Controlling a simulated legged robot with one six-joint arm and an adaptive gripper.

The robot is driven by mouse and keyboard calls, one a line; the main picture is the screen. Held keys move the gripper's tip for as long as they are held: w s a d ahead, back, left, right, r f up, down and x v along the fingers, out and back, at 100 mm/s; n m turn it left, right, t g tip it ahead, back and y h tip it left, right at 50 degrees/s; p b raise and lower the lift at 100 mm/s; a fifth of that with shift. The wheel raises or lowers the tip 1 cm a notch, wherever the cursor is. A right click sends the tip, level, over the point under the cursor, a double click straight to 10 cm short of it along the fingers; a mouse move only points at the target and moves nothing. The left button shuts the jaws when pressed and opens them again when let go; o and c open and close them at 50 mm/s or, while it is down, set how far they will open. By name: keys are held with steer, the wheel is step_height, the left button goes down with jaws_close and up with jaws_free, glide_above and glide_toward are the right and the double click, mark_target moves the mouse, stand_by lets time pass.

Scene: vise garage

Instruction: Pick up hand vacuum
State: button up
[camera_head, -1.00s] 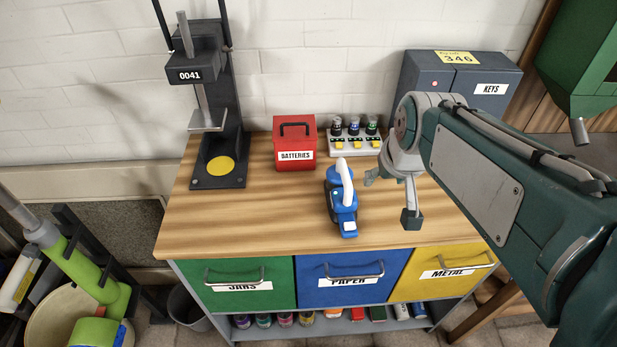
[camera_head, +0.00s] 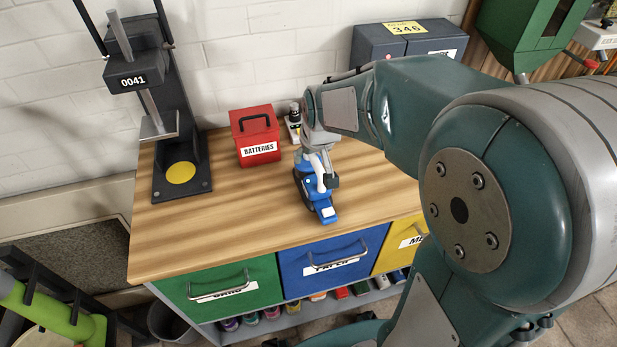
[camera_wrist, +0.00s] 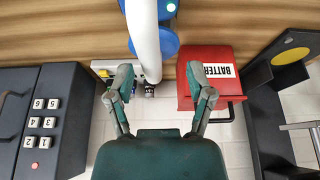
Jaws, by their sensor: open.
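The hand vacuum (camera_head: 320,206) is blue with a white handle and stands on the wooden workbench (camera_head: 215,225), near its front edge. The fingers stand apart on both sides, and I see no contact with the handle.
A red batteries box (camera_head: 256,138) stands behind and left of the vacuum. A black press (camera_head: 160,110) stands at the bench's left. A dark key cabinet (camera_head: 395,43) is at the back right. Green, blue and yellow drawers (camera_head: 335,262) front the bench. The bench's left front is clear.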

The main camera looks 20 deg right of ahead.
steer(key=shift+d+x, duration=0.25)
steer(key=shift+x, duration=0.9)
steer(key=shift+w+d+f, duration=0.1)
steer(key=shift+d, duration=0.35)
steer(key=shift+a, duration=0.25)
steer(key=c, duration=0.9)
steer(key=shift+a, duration=0.25)
jaws_close()
steer(key=shift+d, duration=0.2)
